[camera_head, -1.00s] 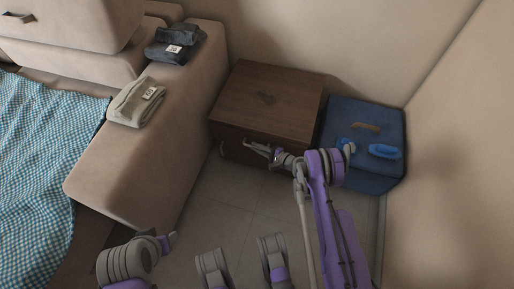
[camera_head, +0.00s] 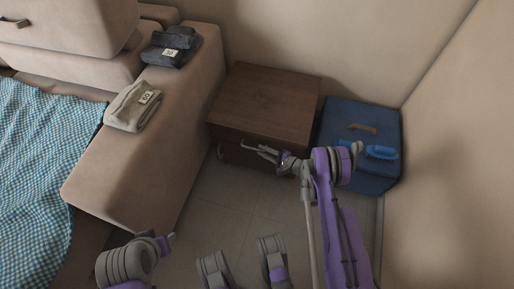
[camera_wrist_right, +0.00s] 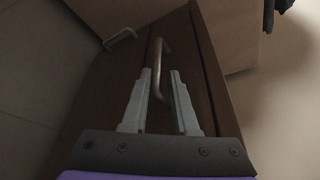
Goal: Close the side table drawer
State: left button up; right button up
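The side table (camera_head: 265,100) is a dark brown wooden cabinet in the corner, with drawer fronts facing me. My right gripper (camera_head: 262,150) is at its front, by the upper drawer. In the right wrist view the right gripper (camera_wrist_right: 160,82) is open, and a metal bar handle (camera_wrist_right: 162,52) stands between and just beyond its fingertips. I cannot tell whether they touch. A second handle (camera_wrist_right: 121,37) lies on the lower drawer, to the left. Any drawer gap is too small or too dark to tell. Only part of my left arm shows; its gripper is not visible.
A beige sofa arm (camera_head: 150,150) with folded cloths (camera_head: 133,106) is at the left. Tiled floor (camera_head: 225,205) is clear in front.

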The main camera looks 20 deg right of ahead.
jog(key=p+v, duration=0.1)
jog(key=v, duration=0.5)
jog(key=shift+s, duration=0.2)
jog(key=shift+d+r, duration=0.1)
